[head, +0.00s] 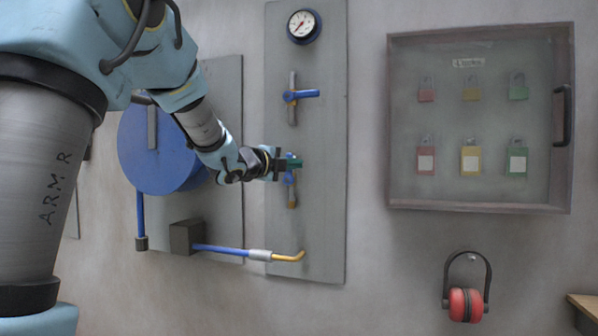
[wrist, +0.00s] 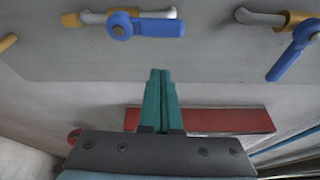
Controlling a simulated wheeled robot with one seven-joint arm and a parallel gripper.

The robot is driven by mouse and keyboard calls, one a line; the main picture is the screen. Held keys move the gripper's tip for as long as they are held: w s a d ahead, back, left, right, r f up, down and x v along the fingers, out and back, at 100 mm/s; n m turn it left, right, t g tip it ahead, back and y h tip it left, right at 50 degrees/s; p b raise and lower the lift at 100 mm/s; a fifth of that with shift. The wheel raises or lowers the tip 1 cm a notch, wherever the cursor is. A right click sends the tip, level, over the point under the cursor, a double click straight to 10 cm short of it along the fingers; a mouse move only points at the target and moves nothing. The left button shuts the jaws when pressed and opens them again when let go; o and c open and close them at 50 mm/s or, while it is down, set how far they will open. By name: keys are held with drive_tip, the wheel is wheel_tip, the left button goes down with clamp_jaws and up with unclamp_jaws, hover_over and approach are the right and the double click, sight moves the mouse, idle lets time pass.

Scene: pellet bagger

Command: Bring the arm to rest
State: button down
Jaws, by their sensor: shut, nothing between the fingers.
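My gripper (head: 293,163) is at the end of my outstretched arm, in front of the tall grey panel (head: 320,220). Its teal fingers are shut with nothing between them. In the wrist view the closed fingertips (wrist: 160,75) point toward the panel, apart from the blue valve handle (wrist: 150,27) above them in the picture. In the head view my gripper partly hides the lower valve (head: 290,197) on the panel. The upper valve handle (head: 302,94) is blue and points sideways to the right.
A pressure gauge (head: 304,26) tops the panel. A lock cabinet (head: 480,205) and red ear defenders (head: 466,304) hang at right. A second blue handle (wrist: 295,55) shows in the wrist view.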

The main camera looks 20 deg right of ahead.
drive_tip(key=s+b+v, duration=0.1)
drive_tip(key=v, duration=0.5)
drive_tip(key=w+a+f+n+t+y+p, duration=0.1)
drive_tip(key=w+a+f+n+y+p, duration=0.1)
drive_tip(key=a+f+n+y, duration=0.6)
drive_tip(key=w+a+f+n+t+y+p, duration=0.15)
drive_tip(key=a+f+n+y, duration=0.25)
drive_tip(key=a+f+n, duration=0.75)
drive_tip(key=s+a+f+n+g+y+p, duration=0.1)
drive_tip(key=s+a+f+n+g, duration=0.3)
drive_tip(key=s+a, duration=0.3)
drive_tip(key=s+a+f+n+g+y+p, duration=0.2)
drive_tip(key=s+a+f+n+g, duration=0.2)
drive_tip(key=s, duration=0.9)
drive_tip(key=a+n+g, duration=0.1)
drive_tip(key=a+n, duration=0.1)
drive_tip(key=a, duration=0.1)
drive_tip(key=shift+a+n+p, duration=0.3)
drive_tip(key=shift+n, duration=0.05)
drive_tip(key=shift+w, duration=0.1)
